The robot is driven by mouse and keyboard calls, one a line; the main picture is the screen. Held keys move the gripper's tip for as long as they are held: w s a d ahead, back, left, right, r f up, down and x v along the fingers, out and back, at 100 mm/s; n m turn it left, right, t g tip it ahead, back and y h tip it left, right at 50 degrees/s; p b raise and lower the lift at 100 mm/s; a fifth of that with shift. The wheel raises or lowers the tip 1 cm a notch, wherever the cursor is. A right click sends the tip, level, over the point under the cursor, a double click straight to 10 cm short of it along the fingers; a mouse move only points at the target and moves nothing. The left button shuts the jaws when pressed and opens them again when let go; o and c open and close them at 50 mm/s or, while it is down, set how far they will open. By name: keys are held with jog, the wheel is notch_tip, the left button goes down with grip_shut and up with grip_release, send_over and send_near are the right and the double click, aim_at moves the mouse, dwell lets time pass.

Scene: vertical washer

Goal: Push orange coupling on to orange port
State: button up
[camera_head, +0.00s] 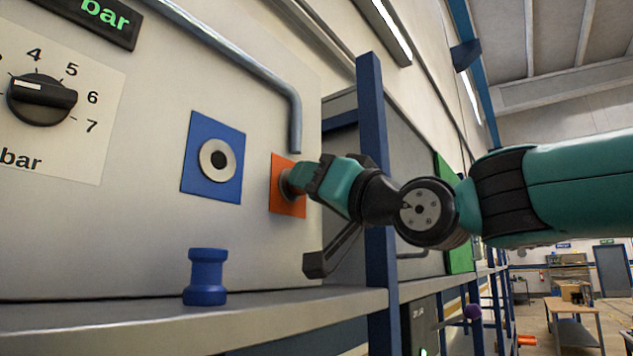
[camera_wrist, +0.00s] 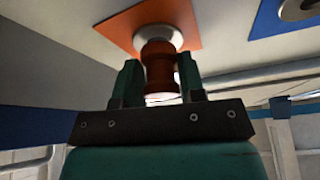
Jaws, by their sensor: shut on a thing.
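The orange coupling (camera_wrist: 158,66) is between the two fingers of my gripper (camera_wrist: 159,78) in the wrist view. My gripper is shut on it. The coupling's far end is at the pale round orange port (camera_wrist: 158,36), in the middle of an orange plate (camera_wrist: 184,20), and appears to meet it; how far it is seated cannot be told. In the head view my gripper (camera_head: 298,180) is at the orange plate (camera_head: 288,208) on the panel, and the coupling is hidden by the fingers.
A blue plate with a round port (camera_head: 216,160) is left of the orange one. A blue coupling (camera_head: 206,277) stands upright on the shelf (camera_head: 300,305). A grey pipe (camera_head: 260,75) bends down just above the orange plate. A blue post (camera_head: 372,150) is behind my wrist.

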jog(key=shift+w+a, duration=0.2)
jog(key=shift+a, duration=0.1)
jog(key=o, duration=0.9)
jog(key=shift+o, duration=0.2)
jog(key=b+v, duration=1.7)
jog(key=b, duration=0.3)
jog(key=shift+d+b, duration=0.2)
jog(key=shift+b, duration=0.15)
jog(key=shift+s, duration=0.1)
